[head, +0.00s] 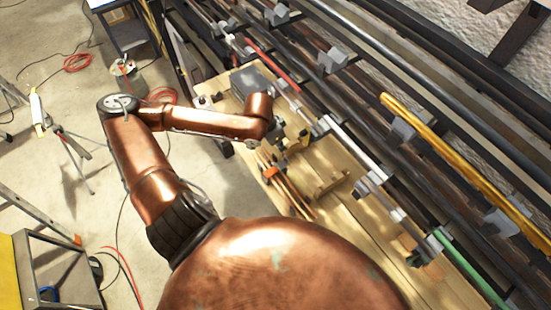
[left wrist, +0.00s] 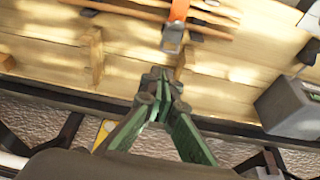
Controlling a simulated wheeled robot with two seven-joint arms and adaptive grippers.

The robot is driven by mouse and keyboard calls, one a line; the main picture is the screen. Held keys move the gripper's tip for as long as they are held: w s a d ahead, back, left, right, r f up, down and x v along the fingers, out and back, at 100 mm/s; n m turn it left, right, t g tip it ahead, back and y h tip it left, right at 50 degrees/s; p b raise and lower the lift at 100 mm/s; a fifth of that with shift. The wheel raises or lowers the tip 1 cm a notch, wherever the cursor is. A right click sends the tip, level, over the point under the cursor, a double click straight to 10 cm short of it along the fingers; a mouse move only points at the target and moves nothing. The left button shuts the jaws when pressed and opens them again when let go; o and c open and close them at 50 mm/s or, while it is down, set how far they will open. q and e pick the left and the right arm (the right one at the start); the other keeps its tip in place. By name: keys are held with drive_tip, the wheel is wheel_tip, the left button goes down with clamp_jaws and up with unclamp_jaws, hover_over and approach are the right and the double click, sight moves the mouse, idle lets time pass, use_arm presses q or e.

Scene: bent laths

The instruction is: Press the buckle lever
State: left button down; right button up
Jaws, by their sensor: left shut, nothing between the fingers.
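The buckle (left wrist: 172,38) is a grey metal piece on an orange strap (left wrist: 179,9), at the top middle of the left wrist view. The strap crosses thin brown bent laths (left wrist: 135,11) on a pale wooden bench. In the head view, the orange strap (head: 270,172) shows small beside the laths (head: 291,192). My left gripper (left wrist: 158,73) has green and grey fingers, shut and empty. Its tips appear just below the buckle in the wrist view, with a gap in the picture. In the head view the left gripper (head: 279,160) is small and partly hidden by my wrist. My right gripper is not seen.
Wooden blocks (left wrist: 94,55) stand on the bench (head: 345,210) near the laths. A grey box (left wrist: 290,108) sits at the right in the wrist view. Long pipes and bars, including a yellow one (head: 465,170), run along the wall side.

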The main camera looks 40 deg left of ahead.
use_arm(q)
drive_tip(key=shift+a+r+n, duration=0.3)
drive_tip(key=shift+a+r, duration=0.4)
drive_tip(key=shift+a, duration=0.1)
drive_tip(key=p, duration=0.1)
hover_over(276, 164)
drive_tip(key=w+d, duration=0.1)
drive_tip(key=w, duration=0.2)
wheel_tip(276, 164, down, 10)
drive_tip(key=shift+s, duration=0.1)
drive_tip(key=shift+s+a+f+p, duration=0.2)
drive_tip(key=shift+s+f+p, duration=0.05)
drive_tip(key=shift+s, duration=0.35)
drive_tip(key=shift+s+a+f+p, duration=0.15)
drive_tip(key=shift+s+f+p, duration=0.1)
drive_tip(key=shift+s, duration=0.3)
drive_tip(key=shift+s+a+f, duration=0.1)
drive_tip(key=shift+s+f, duration=0.15)
drive_tip(key=shift+s, duration=0.25)
drive_tip(key=shift+f, duration=0.1)
drive_tip(key=shift+w, duration=0.1)
